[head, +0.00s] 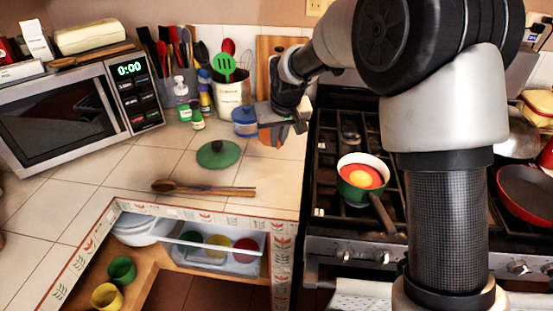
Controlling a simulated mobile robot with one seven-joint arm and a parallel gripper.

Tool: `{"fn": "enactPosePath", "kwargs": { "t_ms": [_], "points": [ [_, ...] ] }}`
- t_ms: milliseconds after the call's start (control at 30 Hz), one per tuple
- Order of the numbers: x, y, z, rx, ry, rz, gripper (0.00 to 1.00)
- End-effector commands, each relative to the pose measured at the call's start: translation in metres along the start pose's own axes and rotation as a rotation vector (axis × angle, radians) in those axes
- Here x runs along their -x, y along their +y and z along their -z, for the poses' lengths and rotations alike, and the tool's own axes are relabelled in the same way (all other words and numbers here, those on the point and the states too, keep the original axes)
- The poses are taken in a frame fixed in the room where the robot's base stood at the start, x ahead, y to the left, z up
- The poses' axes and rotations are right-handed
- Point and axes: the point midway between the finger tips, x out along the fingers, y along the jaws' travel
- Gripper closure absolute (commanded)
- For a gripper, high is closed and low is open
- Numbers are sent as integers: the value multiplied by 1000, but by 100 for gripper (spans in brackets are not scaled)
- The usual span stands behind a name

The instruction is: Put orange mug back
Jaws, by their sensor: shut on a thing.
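My gripper (284,120) is over the counter beside the stove, shut on the orange mug (266,137). Only part of the mug shows below and beside the fingers; the gripper hides the rest. I cannot tell whether the mug touches the counter. A green mug (122,270) and a yellow mug (107,297) stand on the open wooden shelf below the counter. A clear bin (205,262) on the upper shelf holds green, yellow and red items.
A blue jar (245,122) and a utensil holder (232,97) stand close to my gripper. A green lid (218,154) and wooden spoons (205,189) lie on the counter. A pan (361,178) sits on the stove (330,215) to the right. Counter tiles left of the lid are clear.

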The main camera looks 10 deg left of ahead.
Motion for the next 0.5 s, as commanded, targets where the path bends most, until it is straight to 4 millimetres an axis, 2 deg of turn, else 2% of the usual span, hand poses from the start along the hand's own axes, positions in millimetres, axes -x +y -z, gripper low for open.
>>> {"fn": "enactPosePath", "kwargs": {
  "t_ms": [100,333,500],
  "points": [
    [-20,0,-9,0,-1,-1,100],
    [-37,1,-16,-1,0,-1,100],
    [-59,1,-25,-2,-1,-2,100]
  ]
}}
